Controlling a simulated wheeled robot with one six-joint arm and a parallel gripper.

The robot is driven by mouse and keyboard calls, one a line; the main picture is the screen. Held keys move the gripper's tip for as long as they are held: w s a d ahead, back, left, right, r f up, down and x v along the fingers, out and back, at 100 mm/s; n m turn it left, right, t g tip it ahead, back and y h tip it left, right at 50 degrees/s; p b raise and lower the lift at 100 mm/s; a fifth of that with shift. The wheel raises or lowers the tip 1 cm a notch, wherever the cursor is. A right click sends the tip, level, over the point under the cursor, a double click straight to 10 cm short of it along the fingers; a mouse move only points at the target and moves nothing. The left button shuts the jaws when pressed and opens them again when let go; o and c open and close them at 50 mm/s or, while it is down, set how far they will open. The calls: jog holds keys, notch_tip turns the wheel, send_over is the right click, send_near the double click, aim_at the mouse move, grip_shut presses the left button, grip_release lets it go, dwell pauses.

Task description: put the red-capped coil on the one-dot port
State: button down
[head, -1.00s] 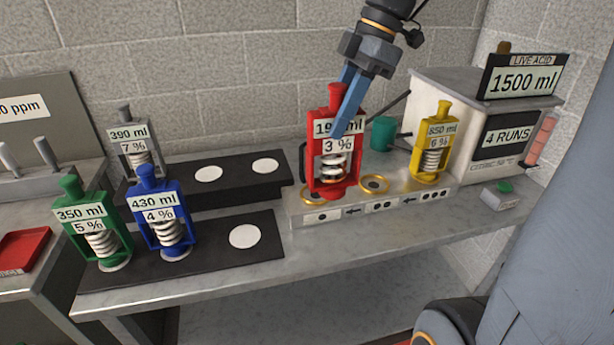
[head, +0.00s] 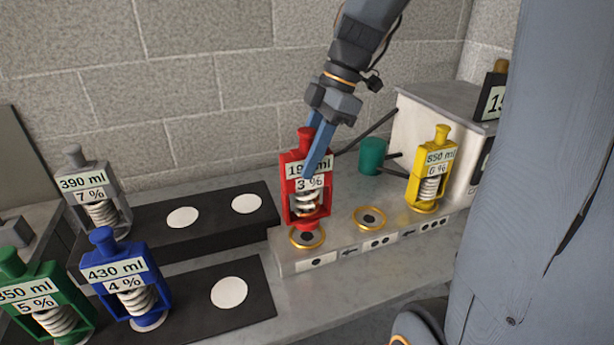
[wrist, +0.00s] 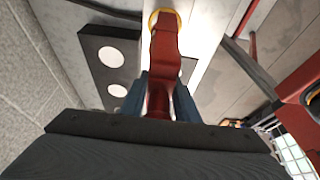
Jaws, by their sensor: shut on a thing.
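The red-capped coil (head: 305,190) is upright, its label partly covered by my gripper (head: 308,162). My gripper's blue fingers are shut on its red top. In the wrist view the red cap (wrist: 163,45) is between the fingers (wrist: 163,100). The one-dot port (head: 307,237) is a gold ring with a dark centre at the left end of the grey metal block (head: 345,255). The coil's base appears just above and behind this ring, overlapping its far edge; I cannot tell whether they touch. The two-dot port (head: 369,218) is empty.
The yellow coil (head: 431,172) stands at the block's right end. Grey (head: 95,190), blue (head: 126,275) and green (head: 40,305) coils stand at left. White discs (head: 229,292) on the black stands are bare. A teal cup (head: 372,155) is behind the block.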

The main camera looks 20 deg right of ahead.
jog(key=shift+f+p, duration=0.3)
jog(key=shift+f, duration=1.8)
jog(key=c, duration=1.4)
grip_release()
jog(key=shift+o, duration=0.2)
jog(key=b+v, duration=0.1)
jog(key=v, duration=1.1)
jog(key=shift+s, duration=0.1)
